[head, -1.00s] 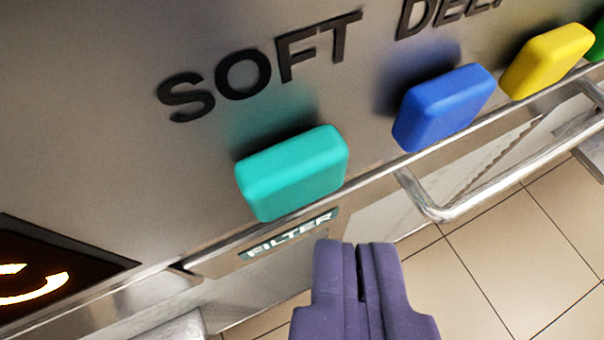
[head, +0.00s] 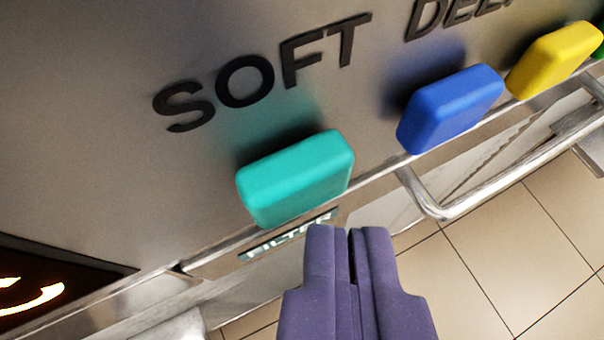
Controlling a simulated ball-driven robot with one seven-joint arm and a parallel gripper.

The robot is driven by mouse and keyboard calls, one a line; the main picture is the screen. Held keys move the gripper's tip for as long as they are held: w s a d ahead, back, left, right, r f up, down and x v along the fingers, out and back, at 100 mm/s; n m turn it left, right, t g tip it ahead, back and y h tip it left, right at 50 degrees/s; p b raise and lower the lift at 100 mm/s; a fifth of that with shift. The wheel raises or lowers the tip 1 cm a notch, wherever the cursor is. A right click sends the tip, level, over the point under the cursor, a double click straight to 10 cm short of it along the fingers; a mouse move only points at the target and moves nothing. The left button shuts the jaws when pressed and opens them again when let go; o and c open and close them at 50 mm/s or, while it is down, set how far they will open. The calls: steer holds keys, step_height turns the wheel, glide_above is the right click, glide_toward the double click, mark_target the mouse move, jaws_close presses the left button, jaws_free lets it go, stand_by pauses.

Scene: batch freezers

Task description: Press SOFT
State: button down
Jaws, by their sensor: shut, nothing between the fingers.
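The teal button (head: 296,180) sticks out from the metal panel under the raised dark letters SOFT (head: 262,78). My gripper (head: 350,230) is shut and empty, with its purple fingers side by side. In the picture its tips are just below and right of the teal button's lower edge. The tips do not overlap the button, and a gap shows between them. The fingers cover part of the FILTER label (head: 285,236).
A blue button (head: 450,108) and a yellow button (head: 556,58) stand to the right on the same panel. A metal bar handle (head: 480,192) lies below them. A dark display (head: 50,285) is at lower left. Tiled floor (head: 500,255) shows below.

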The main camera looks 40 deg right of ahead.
steer(key=shift+w+d, duration=0.15)
steer(key=shift+w, duration=0.3)
stand_by(0.7)
steer(key=shift+s+a, duration=0.25)
steer(key=shift+s, duration=0.65)
steer(key=shift+s+a, duration=0.25)
steer(key=shift+s, duration=0.55)
steer(key=shift+s+a, duration=0.25)
steer(key=shift+s, duration=0.55)
steer(key=shift+s+a, duration=0.25)
steer(key=shift+s, duration=0.55)
